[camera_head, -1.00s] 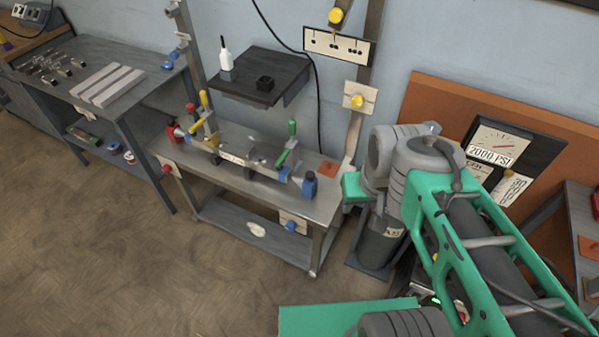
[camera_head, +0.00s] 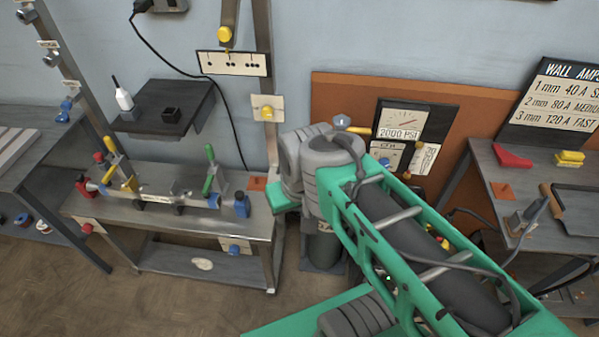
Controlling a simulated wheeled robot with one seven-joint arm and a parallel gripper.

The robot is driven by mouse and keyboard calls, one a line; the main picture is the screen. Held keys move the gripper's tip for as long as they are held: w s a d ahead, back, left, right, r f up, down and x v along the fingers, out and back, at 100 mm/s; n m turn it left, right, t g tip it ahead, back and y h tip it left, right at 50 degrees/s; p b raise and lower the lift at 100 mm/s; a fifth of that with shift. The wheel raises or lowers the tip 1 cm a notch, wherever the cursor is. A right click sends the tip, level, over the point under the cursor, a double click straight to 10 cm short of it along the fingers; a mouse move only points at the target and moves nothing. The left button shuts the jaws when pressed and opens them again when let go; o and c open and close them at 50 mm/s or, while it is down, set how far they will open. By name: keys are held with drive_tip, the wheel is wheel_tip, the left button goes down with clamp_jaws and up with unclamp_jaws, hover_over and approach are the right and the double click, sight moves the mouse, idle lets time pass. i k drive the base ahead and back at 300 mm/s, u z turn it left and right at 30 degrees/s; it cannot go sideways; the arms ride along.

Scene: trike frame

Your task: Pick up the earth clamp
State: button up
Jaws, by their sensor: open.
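I cannot surely pick out the earth clamp. On the right-hand bench (camera_head: 484,158) stands a small grey piece with a cable (camera_head: 527,215), too small to name with certainty. A red wedge-shaped piece (camera_head: 512,157) and a yellow piece (camera_head: 570,158) lie farther back on that bench. My green and grey arm crosses the lower right of the view and hides part of the floor and the area in front of the bench. My gripper is not in view.
A steel table (camera_head: 150,213) with a clamping fixture and green, yellow, red and blue clamps stands at left centre. A dark wall shelf (camera_head: 185,97) holds a white bottle (camera_head: 124,98). A gas cylinder (camera_head: 322,250) stands behind my arm. Floor at lower left is clear.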

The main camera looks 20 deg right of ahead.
sight(519, 219)
drive_tip(key=u, duration=0.3)
drive_tip(key=k, duration=0.8)
drive_tip(key=z, duration=0.9)
drive_tip(key=i, duration=0.5)
drive_tip(key=u, duration=0.05)
